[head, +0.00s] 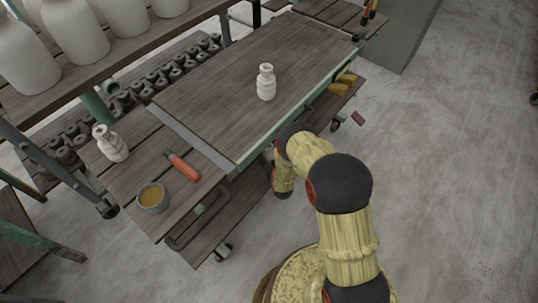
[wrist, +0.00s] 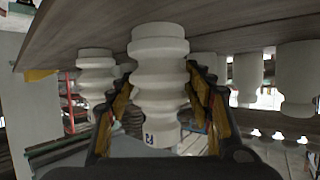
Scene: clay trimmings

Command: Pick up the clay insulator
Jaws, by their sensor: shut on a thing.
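My gripper (wrist: 162,78) is shut on a pale, ribbed clay insulator (wrist: 158,62) in the middle of the wrist view, one dark finger on each side. A small blue mark shows on its lower part. Its upper end in the picture overlaps a wooden surface (wrist: 80,25); I cannot tell whether they touch. A similar insulator (wrist: 97,78) shows just left of it. In the head view my gripper and the held piece are hidden. There, one white insulator (head: 266,83) stands on the table (head: 215,85) and another (head: 111,144) sits on its near left end.
An orange-handled tool (head: 183,167) and a bowl (head: 153,197) are on the table's left end. Large white jars (head: 75,32) stand on a shelf at upper left. More white pieces (wrist: 248,72) show right in the wrist view. The floor at right is mostly clear.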

